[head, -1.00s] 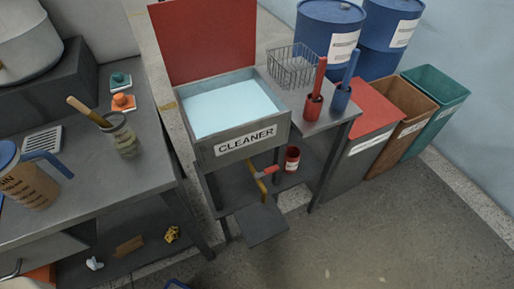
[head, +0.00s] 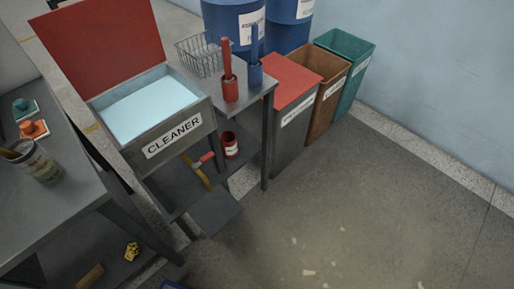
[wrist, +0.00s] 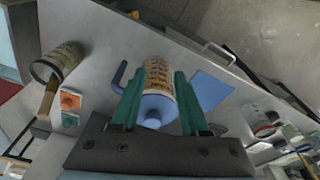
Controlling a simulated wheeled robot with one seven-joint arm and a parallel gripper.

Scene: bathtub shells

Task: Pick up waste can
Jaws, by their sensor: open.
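No label that I can read says waste. A small red can (head: 230,145) with a white label stands on the lower shelf under the cleaner basin's side table in the head view. The red can is not clear in the wrist view.
The cleaner basin (head: 173,135) has a raised red lid (head: 100,40). A wire basket (head: 199,55) and red and blue brush holders stand beside it. Blue drums (head: 232,20) stand behind. A grey workbench (head: 60,215) is at left. Floor at right is open, with small pale scraps.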

